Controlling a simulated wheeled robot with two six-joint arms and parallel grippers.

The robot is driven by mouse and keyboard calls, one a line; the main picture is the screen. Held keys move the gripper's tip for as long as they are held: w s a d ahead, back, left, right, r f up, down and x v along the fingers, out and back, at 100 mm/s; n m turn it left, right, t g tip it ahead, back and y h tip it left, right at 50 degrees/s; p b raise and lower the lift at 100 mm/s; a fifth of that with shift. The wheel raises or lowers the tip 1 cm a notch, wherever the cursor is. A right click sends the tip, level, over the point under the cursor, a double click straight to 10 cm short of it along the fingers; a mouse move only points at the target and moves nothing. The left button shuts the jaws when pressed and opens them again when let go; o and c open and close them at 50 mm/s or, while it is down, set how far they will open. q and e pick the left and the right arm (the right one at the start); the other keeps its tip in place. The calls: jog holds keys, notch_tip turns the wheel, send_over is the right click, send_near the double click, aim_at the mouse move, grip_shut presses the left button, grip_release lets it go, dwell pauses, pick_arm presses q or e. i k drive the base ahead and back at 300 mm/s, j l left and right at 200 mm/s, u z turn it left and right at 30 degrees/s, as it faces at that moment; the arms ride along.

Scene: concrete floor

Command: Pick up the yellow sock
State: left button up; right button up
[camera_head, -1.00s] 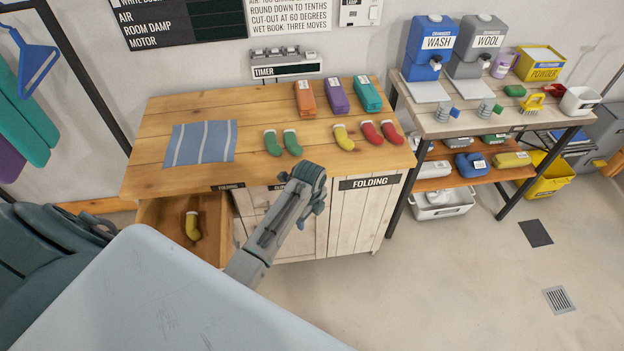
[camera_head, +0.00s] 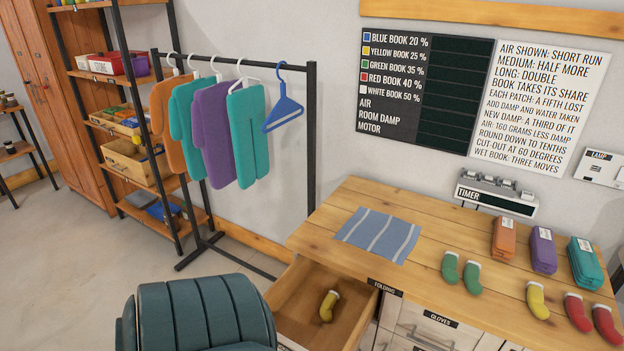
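One yellow sock (camera_head: 328,306) with a pale cuff lies inside the open drawer (camera_head: 293,320) on the left of the wooden folding table (camera_head: 328,216). Another yellow sock (camera_head: 537,300) lies on the table top near its front edge, between the green pair (camera_head: 461,271) and the red pair (camera_head: 592,316). Neither of my grippers shows in the view now.
A striped blue cloth (camera_head: 378,235) lies on the table. A clothes rack (camera_head: 312,140) and shelves (camera_head: 128,130) stand left, with open floor in front.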

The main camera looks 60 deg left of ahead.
aim_at(330, 302)
jog(key=j+u, duration=0.2)
jog(key=u, duration=0.2)
jog(key=j+u, duration=0.15)
jog(key=u, duration=0.2)
jog(key=i+j+u, duration=0.1)
jog(key=u, duration=0.3)
jog(key=i+j+u, duration=0.1)
jog(key=u, duration=0.3)
jog(key=j, duration=0.05)
